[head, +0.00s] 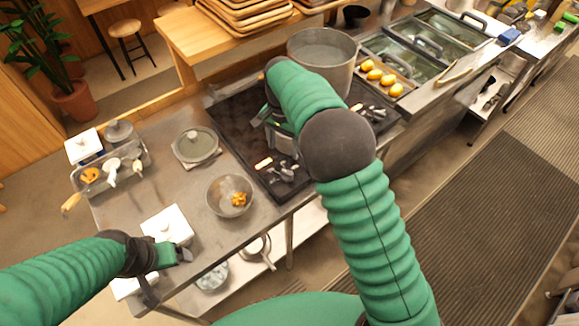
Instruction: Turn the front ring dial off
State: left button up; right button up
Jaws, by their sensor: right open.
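The black stove (228,118) is set in the steel counter, partly hidden behind my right arm. Dark dials (285,173) sit beside a small lit panel (263,163) on its near left part. More dark dials (375,113) sit beside another panel (357,107) on its right part. I cannot read any dial's setting. My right gripper (268,120) is open above the left part of the stove, farther back than the near dials and apart from them. My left gripper (167,272) is by the counter's near left edge, away from the stove; its jaw gap is unclear.
A large steel pot (323,52) stands at the back of the stove. A metal bowl (229,196) with orange food and a lidded pot (196,146) stand left of the stove. A white box (167,226) is near my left gripper. Yellow items (375,75) lie on a tray at right.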

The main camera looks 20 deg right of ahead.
jog(key=p, duration=0.1)
send_over(287, 171)
jog(key=a, duration=0.1)
notch_tip(287, 171, down, 7)
jog(key=shift+s+f, duration=0.1)
jog(key=shift+s, duration=0.05)
jog(key=f, duration=0.1)
jog(key=d+f, duration=0.1)
jog(key=f, duration=0.1)
jog(key=d+f, duration=0.1)
jog(key=f, duration=0.1)
jog(key=shift+d+f+p, duration=0.1)
jog(key=shift+d+p, duration=0.05)
jog(key=shift+p, duration=0.15)
jog(key=shift+a, duration=1.05)
jog(key=shift+c, duration=1.1)
jog(key=shift+a, duration=0.1)
jog(key=shift+c, duration=2.5)
jog(key=shift+d, duration=0.7)
grip_shut()
pick_arm(q)
jog(key=shift+a+r, duration=0.2)
jog(key=shift+r, duration=0.65)
pick_arm(e)
jog(key=shift+a+r, duration=0.2)
